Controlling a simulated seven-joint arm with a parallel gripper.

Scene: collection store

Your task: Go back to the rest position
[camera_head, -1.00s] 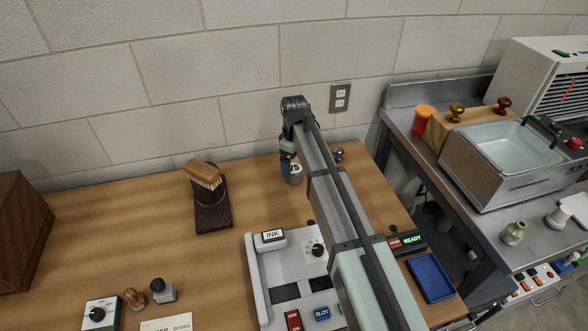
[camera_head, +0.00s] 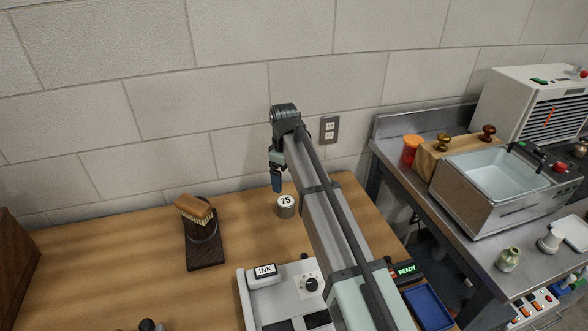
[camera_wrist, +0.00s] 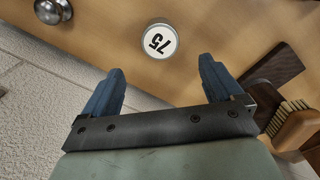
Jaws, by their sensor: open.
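My gripper (camera_wrist: 160,85) is open and empty in the wrist view, its two blue fingers spread wide apart. In the head view my gripper (camera_head: 277,183) hangs at the end of my arm above the back of the wooden table, near the wall.
A wooden brush (camera_head: 196,209) rests on a dark stand (camera_head: 205,248) to the left. A grey machine with an INK block (camera_head: 265,272) is in front. A blue tray (camera_head: 428,308) lies right of my arm. A steel bench with a basin (camera_head: 497,176) stands at the right.

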